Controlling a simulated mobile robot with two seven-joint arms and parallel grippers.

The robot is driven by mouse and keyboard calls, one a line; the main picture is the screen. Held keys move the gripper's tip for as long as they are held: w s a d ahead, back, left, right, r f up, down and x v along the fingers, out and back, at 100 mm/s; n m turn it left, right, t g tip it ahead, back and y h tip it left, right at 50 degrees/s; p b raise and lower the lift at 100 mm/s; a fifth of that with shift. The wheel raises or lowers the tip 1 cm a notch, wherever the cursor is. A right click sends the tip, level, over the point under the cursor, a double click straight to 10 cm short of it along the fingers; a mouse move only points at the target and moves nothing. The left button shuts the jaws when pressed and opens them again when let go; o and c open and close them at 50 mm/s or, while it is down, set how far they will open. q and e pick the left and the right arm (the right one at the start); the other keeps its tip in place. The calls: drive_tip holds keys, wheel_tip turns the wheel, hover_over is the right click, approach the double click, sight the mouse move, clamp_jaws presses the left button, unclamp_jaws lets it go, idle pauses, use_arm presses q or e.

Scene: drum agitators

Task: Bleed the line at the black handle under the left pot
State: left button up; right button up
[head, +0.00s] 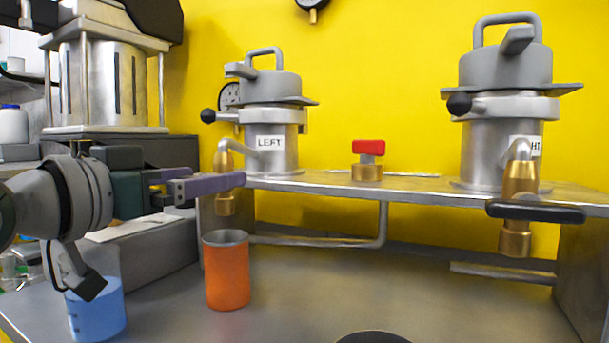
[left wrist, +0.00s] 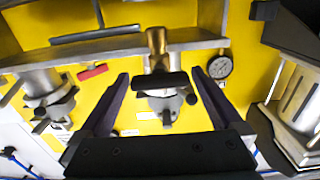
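The left pot (head: 272,140), a grey metal vessel labelled LEFT, stands on a metal shelf. A brass valve (head: 224,205) hangs at its front left. In the left wrist view the brass valve (left wrist: 157,45) carries a black bar handle (left wrist: 150,83). The handle lies between my two purple fingers, with gaps to both. In the head view my left gripper's fingers hide this handle. My left gripper (head: 220,177) is open and empty; it also shows in the left wrist view (left wrist: 161,76). An orange cup (head: 227,275) stands on the bench below the valve. My right gripper is out of view.
The right pot (head: 505,140) has its own brass valve (head: 519,180) with a black handle (head: 535,211). A red-handled valve (head: 368,148) sits between the pots. A blue beaker (head: 97,312) stands front left. The bench right of the orange cup is mostly clear.

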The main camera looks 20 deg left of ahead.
use_arm(q)
drive_tip(key=s+p, duration=0.1)
drive_tip(key=s, duration=0.9)
drive_tip(key=shift+a, duration=0.35)
